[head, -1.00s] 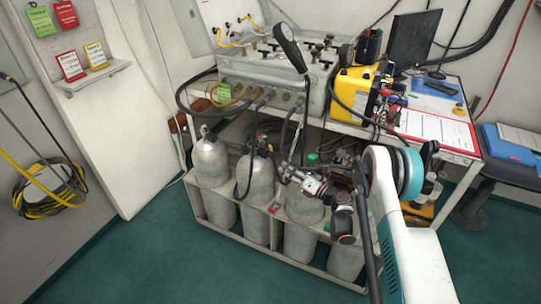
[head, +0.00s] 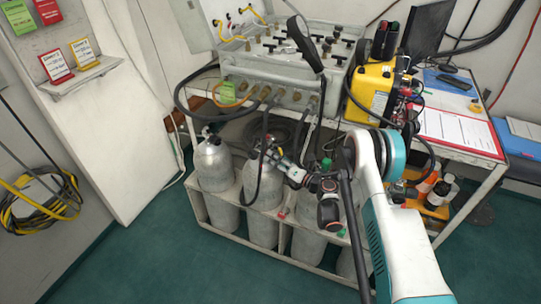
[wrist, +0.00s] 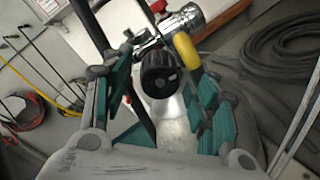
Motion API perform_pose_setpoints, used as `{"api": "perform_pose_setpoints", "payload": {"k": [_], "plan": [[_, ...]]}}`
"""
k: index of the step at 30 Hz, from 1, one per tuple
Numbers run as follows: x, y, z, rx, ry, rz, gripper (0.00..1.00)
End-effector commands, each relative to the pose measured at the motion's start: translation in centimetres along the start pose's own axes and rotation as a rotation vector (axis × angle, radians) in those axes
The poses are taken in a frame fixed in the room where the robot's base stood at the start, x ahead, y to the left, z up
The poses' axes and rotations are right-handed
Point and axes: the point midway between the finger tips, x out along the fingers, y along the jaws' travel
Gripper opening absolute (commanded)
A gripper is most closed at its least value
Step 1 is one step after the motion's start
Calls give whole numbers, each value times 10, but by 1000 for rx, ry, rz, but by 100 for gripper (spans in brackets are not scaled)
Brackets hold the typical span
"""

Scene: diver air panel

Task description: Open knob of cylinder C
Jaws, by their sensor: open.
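My gripper (head: 272,151) is open over the top of the second grey cylinder (head: 262,184) from the left in the head view. In the wrist view, a black round knob (wrist: 158,80) lies between the parted teal fingers of my gripper (wrist: 160,62). A chrome valve (wrist: 182,20) with a red part and a yellow part sits just beyond the knob. I cannot tell whether either finger touches the knob. The head view hides most of this valve behind my gripper and a hose. No letter is readable on any cylinder.
Several cylinders stand in a white rack (head: 230,234); the leftmost cylinder (head: 213,163) is close by. A black hose (head: 262,165) hangs beside my gripper. The air panel (head: 285,70) and table (head: 470,172) are above and behind. The green floor (head: 170,255) in front is clear.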

Motion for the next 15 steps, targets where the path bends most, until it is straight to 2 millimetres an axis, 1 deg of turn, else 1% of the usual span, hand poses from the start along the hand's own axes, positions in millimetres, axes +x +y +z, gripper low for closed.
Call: {"api": "perform_pose_setpoints", "payload": {"k": [7,8,9,11,12,13,14,15], "plan": [[0,0,0,0,0,0,54],[0,0,0,0,0,0,52],[0,0,0,0,0,0,42],[0,0,0,0,0,0,29],[0,0,0,0,0,0,20],[0,0,0,0,0,0,13],[0,0,0,0,0,0,9],[0,0,0,0,0,0,9]]}}
